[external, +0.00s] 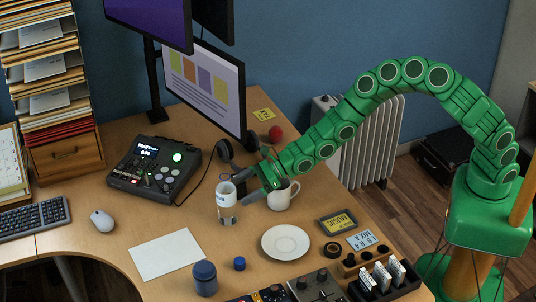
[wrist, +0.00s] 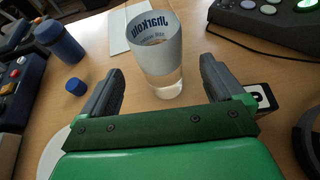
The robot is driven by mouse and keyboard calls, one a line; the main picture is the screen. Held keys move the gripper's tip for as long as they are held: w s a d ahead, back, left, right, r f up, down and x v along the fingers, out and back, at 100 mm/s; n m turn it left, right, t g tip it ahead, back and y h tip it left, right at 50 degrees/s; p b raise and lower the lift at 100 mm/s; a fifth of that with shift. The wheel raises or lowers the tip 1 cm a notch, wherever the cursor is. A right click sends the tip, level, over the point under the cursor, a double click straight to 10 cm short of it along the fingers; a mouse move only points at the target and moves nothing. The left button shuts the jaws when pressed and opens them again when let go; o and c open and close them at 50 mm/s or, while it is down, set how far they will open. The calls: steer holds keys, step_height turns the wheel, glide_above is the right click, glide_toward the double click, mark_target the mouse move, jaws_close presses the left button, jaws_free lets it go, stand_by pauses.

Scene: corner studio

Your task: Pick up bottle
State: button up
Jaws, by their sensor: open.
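A clear bottle-like container with a white band and dark lettering (external: 226,199) stands upright on the desk; its top looks open. In the wrist view this container (wrist: 155,55) is straight ahead, between the lines of the two fingers and mostly beyond their tips. My gripper (external: 246,187) is open and empty, low over the desk just right of the container. Its two grey fingers (wrist: 162,72) are spread apart, and I see no clear contact. A dark blue bottle or canister (external: 204,279) stands nearer the front; it also shows at the left of the wrist view (wrist: 60,42).
A white mug (external: 283,196) stands close beside my gripper. A saucer (external: 286,242), a small blue cap (external: 239,263) and a paper sheet (external: 166,254) lie nearby. A control console (external: 154,168), headphones (external: 226,150) and a monitor (external: 206,85) stand behind.

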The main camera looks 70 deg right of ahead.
mark_target(218, 202)
steer(key=shift+x, duration=2.7)
steer(key=shift+w+a+f, duration=0.15)
steer(key=shift+w+a, duration=0.3)
steer(key=c, duration=1.3)
steer(key=shift+o, duration=0.2)
steer(key=shift+r, duration=0.25)
